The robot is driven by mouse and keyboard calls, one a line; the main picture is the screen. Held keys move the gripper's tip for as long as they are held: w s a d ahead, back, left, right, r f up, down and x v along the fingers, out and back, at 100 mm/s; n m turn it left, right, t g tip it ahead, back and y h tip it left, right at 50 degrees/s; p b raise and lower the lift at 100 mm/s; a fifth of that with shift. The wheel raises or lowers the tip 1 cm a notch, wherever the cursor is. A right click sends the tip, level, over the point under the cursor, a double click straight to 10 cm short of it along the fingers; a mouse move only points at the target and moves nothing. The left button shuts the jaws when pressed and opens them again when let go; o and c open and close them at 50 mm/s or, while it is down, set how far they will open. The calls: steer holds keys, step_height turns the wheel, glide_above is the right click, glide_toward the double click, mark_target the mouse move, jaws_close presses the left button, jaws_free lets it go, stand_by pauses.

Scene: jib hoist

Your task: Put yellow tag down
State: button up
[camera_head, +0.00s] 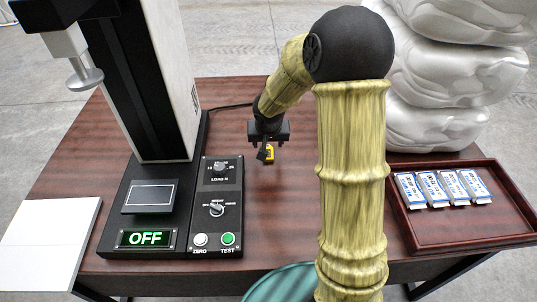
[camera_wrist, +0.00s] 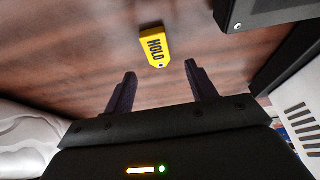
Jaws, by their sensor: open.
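The yellow tag (camera_wrist: 155,47) reads HOLD and lies on the brown wooden table in the wrist view. It sits just beyond my fingertips, between their lines, with no finger touching it.
A test stand with a control panel (camera_head: 216,215) and an OFF display (camera_head: 146,238) stands left of my gripper. A wooden tray (camera_head: 450,237) with several white-blue packs (camera_head: 433,189) is at right. White stacked bulges (camera_head: 455,75) rise behind it. The table (camera_head: 265,205) between panel and arm is clear.

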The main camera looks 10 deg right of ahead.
mark_target(268, 149)
steer(key=x, duration=0.2)
steer(key=b+x, duration=0.1)
steer(key=x, duration=0.1)
steer(key=shift+s+f, duration=0.15)
steer(key=shift+s, duration=0.2)
steer(key=shift+w+f, duration=0.15)
steer(key=shift+f, duration=0.05)
steer(key=shift+w, duration=0.1)
steer(key=shift+a, duration=0.25)
steer(key=shift+d, duration=0.4)
steer(key=shift+c, duration=1.2)
steer(key=shift+r, duration=0.1)
steer(key=c, duration=0.9)
